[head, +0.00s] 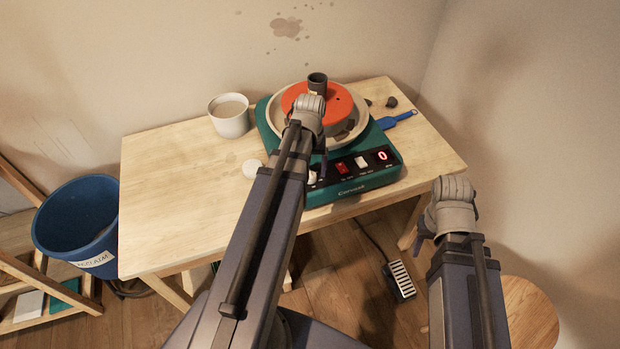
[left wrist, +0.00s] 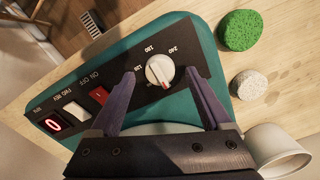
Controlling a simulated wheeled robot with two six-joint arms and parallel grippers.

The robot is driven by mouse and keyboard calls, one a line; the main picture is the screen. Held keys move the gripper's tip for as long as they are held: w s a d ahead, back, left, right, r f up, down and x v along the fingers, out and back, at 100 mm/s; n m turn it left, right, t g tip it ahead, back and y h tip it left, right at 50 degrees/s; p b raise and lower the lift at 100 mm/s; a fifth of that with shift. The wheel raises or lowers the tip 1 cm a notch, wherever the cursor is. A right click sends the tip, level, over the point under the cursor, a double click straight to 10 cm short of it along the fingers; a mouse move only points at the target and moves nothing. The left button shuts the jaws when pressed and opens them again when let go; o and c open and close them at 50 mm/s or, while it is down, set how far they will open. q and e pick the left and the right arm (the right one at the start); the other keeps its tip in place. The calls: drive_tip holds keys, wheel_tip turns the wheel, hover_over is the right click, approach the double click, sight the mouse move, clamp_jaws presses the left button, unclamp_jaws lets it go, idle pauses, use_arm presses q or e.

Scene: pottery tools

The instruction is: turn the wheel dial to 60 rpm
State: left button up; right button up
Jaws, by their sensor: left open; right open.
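The teal pottery wheel (head: 350,188) stands on the wooden table. Its dial (left wrist: 160,70) is a round white knob with a red mark, beside printed numbers including 180 and 240. In the head view the dial (head: 312,178) is partly covered by my left arm. The red display (head: 382,156) reads 0. My left gripper (left wrist: 160,78) is open, with one finger on each side of the dial in the left wrist view; I cannot tell whether they touch it. My right gripper (head: 420,241) is open and empty, off the table's right front.
A red switch (left wrist: 98,95) and a white switch (left wrist: 77,111) sit beside the dial. A green sponge (left wrist: 242,30), a pale speckled disc (left wrist: 249,85) and a cup (head: 229,118) stand left of the wheel. A blue bucket (head: 75,222) and a foot pedal (head: 402,280) are below.

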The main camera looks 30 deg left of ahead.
use_arm(q)
drive_tip(key=shift+f+b, duration=0.35)
drive_tip(key=shift+f, duration=0.4)
clamp_jaws()
